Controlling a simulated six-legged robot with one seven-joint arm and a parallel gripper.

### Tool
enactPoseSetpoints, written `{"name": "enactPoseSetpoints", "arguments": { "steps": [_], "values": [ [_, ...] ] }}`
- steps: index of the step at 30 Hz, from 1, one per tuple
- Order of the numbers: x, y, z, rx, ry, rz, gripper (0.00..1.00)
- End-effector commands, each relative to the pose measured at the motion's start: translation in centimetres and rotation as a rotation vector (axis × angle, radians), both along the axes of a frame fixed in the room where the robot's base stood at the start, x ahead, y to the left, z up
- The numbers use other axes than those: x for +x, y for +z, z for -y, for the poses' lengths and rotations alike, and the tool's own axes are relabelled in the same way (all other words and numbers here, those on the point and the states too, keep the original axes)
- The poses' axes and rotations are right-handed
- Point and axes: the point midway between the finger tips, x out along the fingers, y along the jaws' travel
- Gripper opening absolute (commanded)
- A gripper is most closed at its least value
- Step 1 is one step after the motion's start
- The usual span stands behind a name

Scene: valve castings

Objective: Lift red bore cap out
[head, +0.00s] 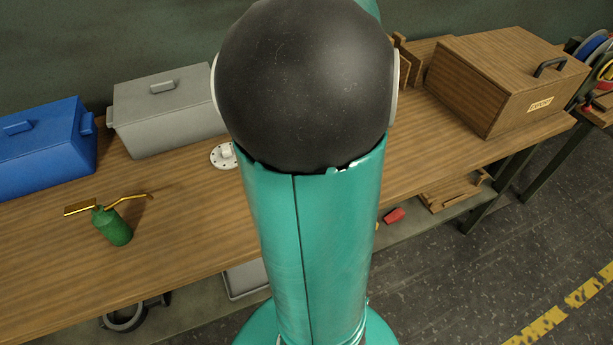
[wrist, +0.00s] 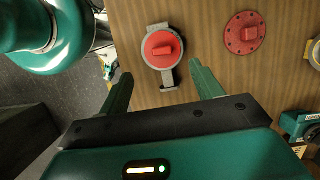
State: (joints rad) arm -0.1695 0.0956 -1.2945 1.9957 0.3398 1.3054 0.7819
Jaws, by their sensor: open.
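A round red cap (wrist: 163,47) with a raised block grip sits in a grey ring-shaped valve casting (wrist: 168,78) on the wooden bench, in the wrist view. The casting's stub points toward my gripper. My gripper (wrist: 161,69) is open and empty; its two green fingers appear on either side of the casting's lower end, and the cap lies just beyond the tips in the picture. I cannot tell the height gap. In the head view my arm hides the cap and my gripper.
On the bench (head: 180,230) stand a blue box (head: 45,148), a grey box (head: 165,108), a green oil can (head: 112,226), a white flange (head: 222,155) and a wooden crate (head: 495,80). A green object (wrist: 300,125) is at the wrist view's right edge.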

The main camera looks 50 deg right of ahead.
Motion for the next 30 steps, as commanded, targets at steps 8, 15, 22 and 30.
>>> {"name": "enactPoseSetpoints", "arguments": {
  "steps": [8, 15, 22, 30],
  "values": [
    [-1.2, -2.0, 0.9, -0.004, -0.08, -0.028, 0.65],
    [-0.5, -6.4, -0.2, -0.004, -0.077, -0.029, 0.65],
    [0.1, -8.2, -0.7, -0.006, -0.073, -0.026, 0.65],
    [1.0, -11.7, -1.4, -0.006, -0.072, -0.028, 0.65]
  ]
}}
